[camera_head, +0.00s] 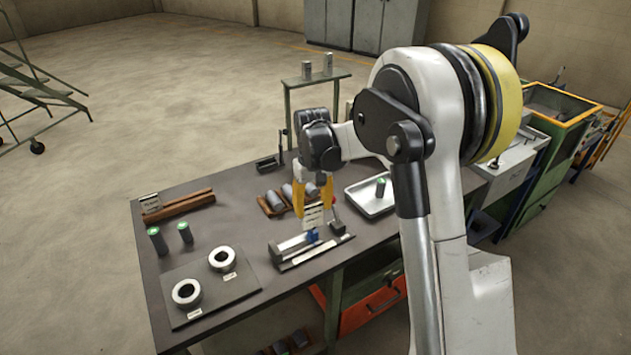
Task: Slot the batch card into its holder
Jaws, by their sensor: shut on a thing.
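My gripper (313,204), with yellow fingers pointing down, is shut on the batch card (313,218), a small white card with printed lines. The card hangs upright between the fingertips, in line with the back of a metal fixture (296,243) that has a blue part. I cannot tell the card's height above the table from this view. The card's holder is not clear: a small dark open-topped piece (267,163) stands at the table's back edge, and another labelled white card (150,203) stands by the brown bars at left.
The dark workbench (200,255) carries a plate with two metal rings (187,293), two green-topped cylinders (157,240), brown bars (180,206), a wooden rack of grey cylinders (270,204) and a white tray (368,203) with one cylinder. My arm hides the bench's right part.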

